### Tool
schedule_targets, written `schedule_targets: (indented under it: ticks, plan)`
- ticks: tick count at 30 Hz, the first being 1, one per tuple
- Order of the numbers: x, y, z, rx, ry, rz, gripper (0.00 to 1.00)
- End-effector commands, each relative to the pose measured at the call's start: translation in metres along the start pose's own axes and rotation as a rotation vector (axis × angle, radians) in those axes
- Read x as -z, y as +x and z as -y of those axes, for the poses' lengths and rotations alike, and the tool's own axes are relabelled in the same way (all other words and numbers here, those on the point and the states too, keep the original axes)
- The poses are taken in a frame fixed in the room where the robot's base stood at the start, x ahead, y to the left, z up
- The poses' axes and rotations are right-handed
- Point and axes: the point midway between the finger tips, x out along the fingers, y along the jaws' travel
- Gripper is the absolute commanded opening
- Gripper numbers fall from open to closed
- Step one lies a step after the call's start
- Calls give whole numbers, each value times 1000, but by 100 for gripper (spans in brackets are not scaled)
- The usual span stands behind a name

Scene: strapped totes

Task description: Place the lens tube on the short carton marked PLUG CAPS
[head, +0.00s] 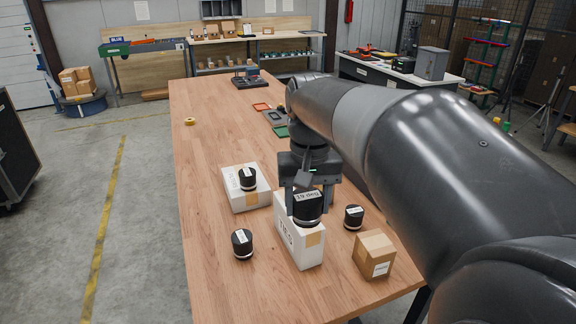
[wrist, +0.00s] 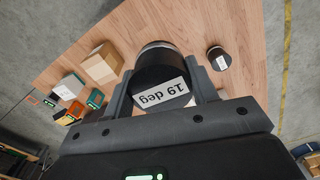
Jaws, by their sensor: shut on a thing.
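My gripper (head: 306,200) is shut on a black lens tube (head: 307,210) with a light ring and a label reading "19 deg". The same lens tube (wrist: 158,75) fills the middle of the wrist view between the fingers. It is over a tall white carton (head: 300,245) with partly hidden lettering; I cannot tell whether it touches the top. A shorter white carton (head: 238,201) lies behind and left, its lettering too small to read, with another black lens tube (head: 248,179) standing on it. I cannot read PLUG CAPS on any carton.
Two more black tubes stand on the wooden table, one front left (head: 242,244) and one right (head: 353,217) of the tall carton. A brown carton (head: 374,256) is near the right edge. Small trays (head: 275,115) lie farther back. The table's left side is mostly clear.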

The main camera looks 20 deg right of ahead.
Motion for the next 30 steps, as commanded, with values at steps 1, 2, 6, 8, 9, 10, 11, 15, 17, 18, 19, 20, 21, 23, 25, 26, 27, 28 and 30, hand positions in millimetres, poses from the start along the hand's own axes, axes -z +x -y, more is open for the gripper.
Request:
schedule_targets:
  ticks: [1, 2, 6, 8, 9, 10, 11, 15, 17, 18, 19, 20, 21, 23, 25, 26, 27, 28, 30]
  plan:
    - [12, 0, -3, -5, 1, 2, 22]
    - [17, -2, -5, -7, 1, 2, 22]
    - [45, -10, -13, -17, -4, 2, 22]
    - [60, -14, -18, -22, -5, 2, 22]
    - [70, -16, -21, -25, -8, 1, 22]
    - [79, -18, -25, -27, -9, 2, 22]
    - [87, -19, -28, -29, -11, 2, 22]
    - [128, -24, -48, -36, -20, 4, 22]
    - [145, -25, -57, -37, -24, 6, 22]
    - [156, -26, -64, -37, -25, 7, 22]
    - [164, -26, -70, -37, -28, 7, 22]
    - [173, -26, -75, -37, -30, 6, 22]
    - [183, -25, -83, -37, -33, 7, 22]
    - [198, -24, -95, -35, -36, 8, 22]
    - [216, -22, -111, -32, -40, 8, 22]
    - [223, -20, -118, -31, -41, 8, 22]
    - [232, -18, -127, -28, -45, 9, 22]
    - [238, -17, -135, -26, -45, 8, 22]
    - [252, -12, -151, -21, -48, 7, 22]
